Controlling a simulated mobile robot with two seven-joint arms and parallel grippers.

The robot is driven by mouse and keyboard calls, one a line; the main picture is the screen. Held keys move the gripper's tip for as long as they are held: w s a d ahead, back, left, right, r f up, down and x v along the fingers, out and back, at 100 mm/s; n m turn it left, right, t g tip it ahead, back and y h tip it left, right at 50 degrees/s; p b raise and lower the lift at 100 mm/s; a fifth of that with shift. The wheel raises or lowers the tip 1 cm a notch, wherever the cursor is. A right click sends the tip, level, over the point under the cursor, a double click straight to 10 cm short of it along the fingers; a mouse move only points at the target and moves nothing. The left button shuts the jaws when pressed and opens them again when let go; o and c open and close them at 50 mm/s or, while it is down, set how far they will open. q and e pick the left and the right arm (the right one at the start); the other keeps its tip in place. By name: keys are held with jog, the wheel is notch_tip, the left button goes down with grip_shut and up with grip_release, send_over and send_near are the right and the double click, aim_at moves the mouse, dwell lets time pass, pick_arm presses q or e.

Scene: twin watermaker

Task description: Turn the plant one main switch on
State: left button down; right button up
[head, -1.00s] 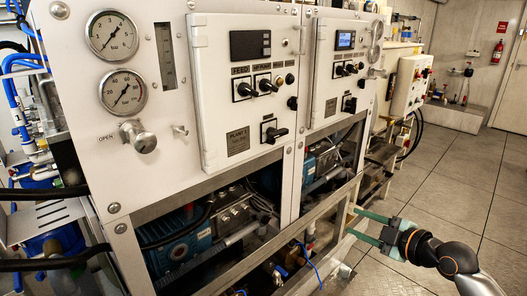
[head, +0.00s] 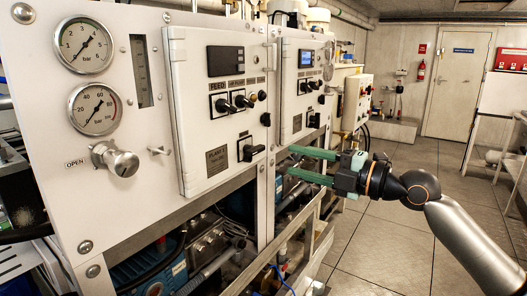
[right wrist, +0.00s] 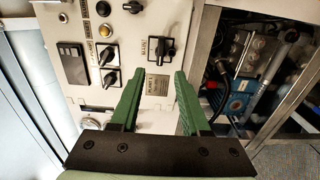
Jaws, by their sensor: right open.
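The plant one panel (head: 190,120) is the left white door with a dark display. Its main switch (head: 250,149), a black rotary handle on a black plate, sits low on the door beside a grey label plate (head: 217,160). The handle looks roughly horizontal. In the right wrist view the door appears turned sideways, with the main switch (right wrist: 165,48) beyond the fingertips. My right gripper (head: 291,162) is open and empty, its green fingers pointing left, to the right of the switch and apart from it. It also shows in the right wrist view (right wrist: 160,77). My left gripper is not seen.
Above the main switch are several smaller black knobs (head: 230,105). A second door (head: 300,80) with a lit blue display stands right of plant one. Gauges (head: 94,108) and a valve knob (head: 115,159) are at left. The floor at right is open.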

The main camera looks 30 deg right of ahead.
aim_at(258, 152)
jog(key=p+x, duration=0.2)
jog(key=x, duration=0.3)
jog(key=shift+w+r, duration=0.15)
jog(key=shift+w, duration=0.05)
jog(key=shift+w+a+p, duration=0.3)
jog(key=shift+w, duration=0.2)
jog(key=shift+w+a+p, duration=0.1)
jog(key=shift+w+p, duration=0.3)
jog(key=shift+w, duration=0.15)
jog(key=shift+w+a, duration=0.15)
jog(key=shift+w, duration=0.1)
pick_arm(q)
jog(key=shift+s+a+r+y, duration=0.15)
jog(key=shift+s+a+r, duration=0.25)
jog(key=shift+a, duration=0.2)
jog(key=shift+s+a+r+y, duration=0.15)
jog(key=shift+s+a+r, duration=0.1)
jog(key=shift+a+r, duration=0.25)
pick_arm(e)
jog(key=shift+w+a+f, duration=0.2)
jog(key=shift+w, duration=0.15)
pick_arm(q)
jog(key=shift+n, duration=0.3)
